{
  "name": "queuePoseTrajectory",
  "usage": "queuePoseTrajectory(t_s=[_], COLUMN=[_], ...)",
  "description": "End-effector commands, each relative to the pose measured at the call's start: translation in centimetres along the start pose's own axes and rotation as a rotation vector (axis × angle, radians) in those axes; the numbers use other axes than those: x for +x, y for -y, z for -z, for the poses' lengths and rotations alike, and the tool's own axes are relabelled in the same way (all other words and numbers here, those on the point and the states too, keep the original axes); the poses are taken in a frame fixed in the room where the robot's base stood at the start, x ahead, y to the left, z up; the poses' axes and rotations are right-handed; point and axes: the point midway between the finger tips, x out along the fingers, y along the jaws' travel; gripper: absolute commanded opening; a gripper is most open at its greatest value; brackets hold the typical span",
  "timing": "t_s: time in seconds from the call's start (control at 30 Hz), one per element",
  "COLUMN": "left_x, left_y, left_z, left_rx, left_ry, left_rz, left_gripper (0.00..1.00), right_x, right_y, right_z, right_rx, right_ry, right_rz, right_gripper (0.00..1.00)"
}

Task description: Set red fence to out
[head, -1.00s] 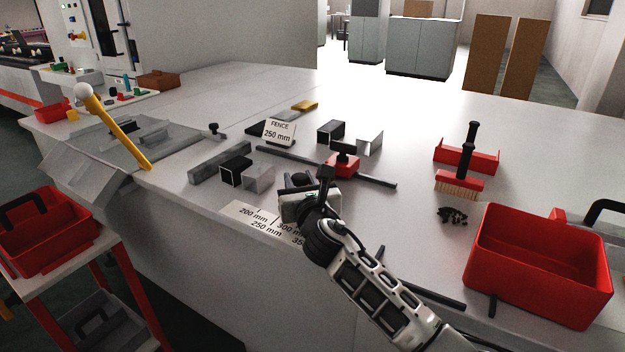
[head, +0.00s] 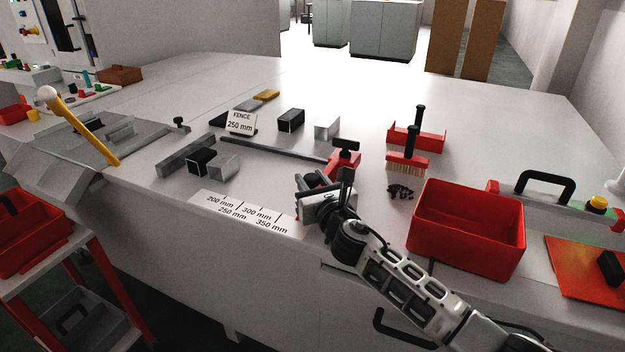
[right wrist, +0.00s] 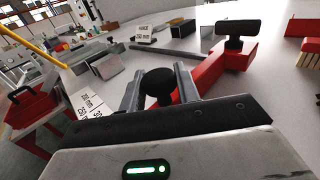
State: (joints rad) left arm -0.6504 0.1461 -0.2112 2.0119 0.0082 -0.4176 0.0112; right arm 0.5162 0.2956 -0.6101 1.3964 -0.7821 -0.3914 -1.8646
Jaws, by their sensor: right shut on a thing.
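The red fence (head: 343,164) sits at the right end of a dark rail (head: 272,150) on the grey bench. It carries a black T-shaped knob (head: 347,146), which also shows in the right wrist view (right wrist: 235,40). My right gripper (head: 314,186) is at the near end of the fence. In the right wrist view its fingers (right wrist: 158,90) are shut around a round black knob (right wrist: 158,86) on the fence's near end. A white scale card (head: 243,213) reading 200 to 350 mm lies left of the gripper. My left gripper is out of view.
A sign (head: 241,122) reads FENCE 250 mm. Black and grey blocks stand by the rail. A red-backed brush (head: 407,160), dark scraps (head: 400,192) and a red bin (head: 467,230) are to the right. A yellow lever (head: 85,130) is at left. The bench's far part is clear.

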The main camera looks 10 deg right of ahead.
Motion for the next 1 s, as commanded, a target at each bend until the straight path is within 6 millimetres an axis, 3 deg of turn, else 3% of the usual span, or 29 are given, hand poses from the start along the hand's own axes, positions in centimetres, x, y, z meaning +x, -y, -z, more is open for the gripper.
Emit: queuePoseTrajectory(t_s=[0.03, 0.07, 0.1, 0.13, 0.43, 0.57, 1.0], left_x=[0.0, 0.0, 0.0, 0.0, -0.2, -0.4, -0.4], left_y=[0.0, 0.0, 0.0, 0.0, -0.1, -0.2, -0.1], left_z=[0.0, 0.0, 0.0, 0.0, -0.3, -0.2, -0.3], left_rx=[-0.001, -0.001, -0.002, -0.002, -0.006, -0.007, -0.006], left_ry=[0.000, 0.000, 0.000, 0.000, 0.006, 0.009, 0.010], left_rz=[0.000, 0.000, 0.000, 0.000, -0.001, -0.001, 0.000], left_gripper=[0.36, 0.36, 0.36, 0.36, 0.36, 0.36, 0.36], right_x=[-0.1, -0.1, 0.0, 0.0, -0.1, -1.2, -11.1], right_y=[0.1, 0.1, 0.1, 0.1, 0.1, 0.1, 0.1], right_z=[0.1, 0.1, 0.1, 0.1, 0.0, 0.1, 0.2], right_rx=[-0.001, -0.001, -0.001, -0.001, -0.001, -0.002, -0.001], right_ry=[-0.002, -0.002, -0.002, -0.001, -0.001, -0.002, -0.004], right_rz=[0.001, 0.001, 0.001, 0.001, 0.001, 0.001, -0.001], right_gripper=[0.00, 0.38, 0.49, 0.52, 0.52, 0.52, 0.52])
